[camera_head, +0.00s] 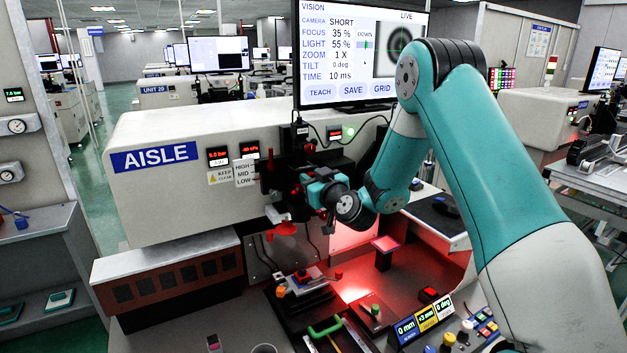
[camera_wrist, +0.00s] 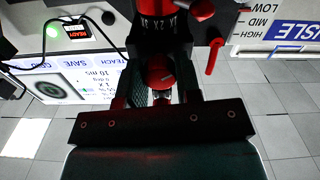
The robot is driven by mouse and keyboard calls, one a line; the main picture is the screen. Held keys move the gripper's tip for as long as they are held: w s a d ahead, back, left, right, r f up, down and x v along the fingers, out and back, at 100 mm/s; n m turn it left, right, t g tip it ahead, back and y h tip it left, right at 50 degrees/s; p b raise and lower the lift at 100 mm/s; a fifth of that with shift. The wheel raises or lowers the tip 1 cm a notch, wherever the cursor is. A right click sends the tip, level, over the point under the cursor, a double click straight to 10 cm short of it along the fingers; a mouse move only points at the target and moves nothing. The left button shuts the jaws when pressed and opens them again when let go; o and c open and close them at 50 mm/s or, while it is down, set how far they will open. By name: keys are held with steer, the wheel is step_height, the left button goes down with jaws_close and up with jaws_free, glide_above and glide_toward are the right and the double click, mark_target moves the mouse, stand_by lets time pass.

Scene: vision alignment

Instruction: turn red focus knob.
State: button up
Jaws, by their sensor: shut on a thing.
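My gripper (camera_head: 303,188) reaches in front of the dark camera unit on the white machine. In the wrist view, which is upside down, its two dark fingers (camera_wrist: 156,62) stand on either side of a red knob (camera_wrist: 158,72) and are shut on it. The knob is largely hidden by my gripper in the head view. The vision screen (camera_head: 345,50) reads FOCUS 35 %, LIGHT 55 %, ZOOM 1 X and TILT 0 deg. Its live picture (camera_head: 400,48) shows a dark ring pattern, partly covered by my arm. A DOWN mark shows beside it.
A red lever (camera_wrist: 215,57) stands close beside my gripper. Another red part (camera_wrist: 201,9) is above it in the wrist view. A red hanging part (camera_head: 284,229) is below left. A red-lit square post (camera_head: 384,246) and a button panel (camera_head: 486,325) stand lower down.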

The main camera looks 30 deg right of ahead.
steer(key=m+b, duration=0.1)
steer(key=m, duration=0.8)
steer(key=shift+b, duration=0.35)
steer(key=shift+m, duration=0.3)
steer(key=o, duration=0.9)
